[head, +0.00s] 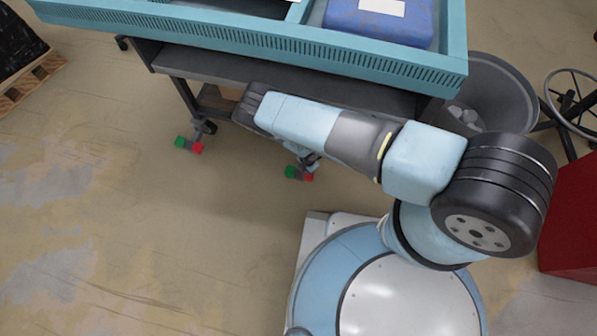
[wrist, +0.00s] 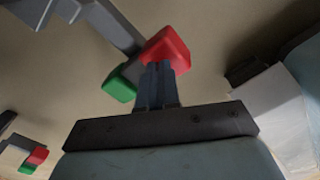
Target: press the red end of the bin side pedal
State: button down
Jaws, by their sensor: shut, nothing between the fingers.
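In the head view, the pedal nearer the grey bin has a green end (head: 291,172) and a red end (head: 306,177). It sits at a trolley caster, just below my arm. In the wrist view, a pedal with a red end (wrist: 168,43) and a green end (wrist: 118,86) lies at the tips of my gripper (wrist: 158,67). My gripper is shut and empty, its fingers overlapping the lower edge of the red end. I cannot tell whether they touch it. The gripper is not clearly visible in the head view, where my arm covers much of that area.
Another pedal (head: 189,145) with green and red ends sits at the trolley's left caster. The teal-rimmed trolley (head: 290,40) carries a blue box (head: 380,22). The grey bin (head: 500,95) stands at its right end. A red cabinet (head: 570,220) is at the right edge.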

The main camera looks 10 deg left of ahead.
jog(key=shift+a, duration=0.1)
notch_tip(320, 180, up, 7)
dwell(1.1)
jog(key=shift+f, duration=0.1)
dwell(0.4)
